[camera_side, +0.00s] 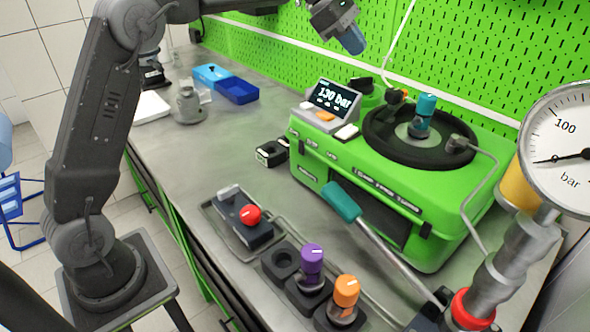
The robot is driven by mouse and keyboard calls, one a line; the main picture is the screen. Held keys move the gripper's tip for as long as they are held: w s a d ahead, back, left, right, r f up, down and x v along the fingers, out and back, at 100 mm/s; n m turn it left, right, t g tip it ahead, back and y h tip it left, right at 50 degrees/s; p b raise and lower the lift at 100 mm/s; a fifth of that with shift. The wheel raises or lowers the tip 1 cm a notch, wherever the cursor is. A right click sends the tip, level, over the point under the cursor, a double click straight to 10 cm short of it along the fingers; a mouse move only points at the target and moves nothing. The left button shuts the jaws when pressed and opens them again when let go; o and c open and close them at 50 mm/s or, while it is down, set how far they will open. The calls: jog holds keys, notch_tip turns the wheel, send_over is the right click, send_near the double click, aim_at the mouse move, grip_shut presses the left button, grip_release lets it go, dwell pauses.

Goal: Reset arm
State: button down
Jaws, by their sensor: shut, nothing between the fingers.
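My gripper (351,41) is at the top of the side view, pointing down to the right. It hangs in the air in front of the green pegboard, above and behind the pump unit. It is shut and empty. The fingertips are small and dark here. My arm rises from its stand at the left and leaves the picture at the top, so part of it is hidden.
The green pump unit (440,228) has a display (331,99) reading 130 bar and a teal knob (424,106). A teal-handled lever (342,202), purple knob (312,257), orange knob (346,290) and red knob (250,214) stand in front. A gauge (566,148) is right. Blue bins (238,91) stand behind.

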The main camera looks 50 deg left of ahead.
jog(key=s+d+r+m+y, duration=0.2)
jog(key=s+m, duration=0.4)
jog(key=s, duration=0.5)
jog(key=s+f+m+y, duration=0.1)
jog(key=s+f+m, duration=0.3)
jog(key=s, duration=0.4)
jog(key=s+a+f+m+y, duration=0.1)
jog(key=s+f+m+y, duration=0.1)
jog(key=s+f+m, duration=0.2)
jog(key=s+f+m+y, duration=0.1)
jog(key=s+f+m, duration=0.3)
jog(key=s, duration=0.9)
jog(key=m, duration=0.3)
jog(key=shift+a+f+m+t+y, duration=0.2)
jog(key=shift+f+m+t+y, duration=0.05)
jog(key=shift+m+t+y, duration=0.15)
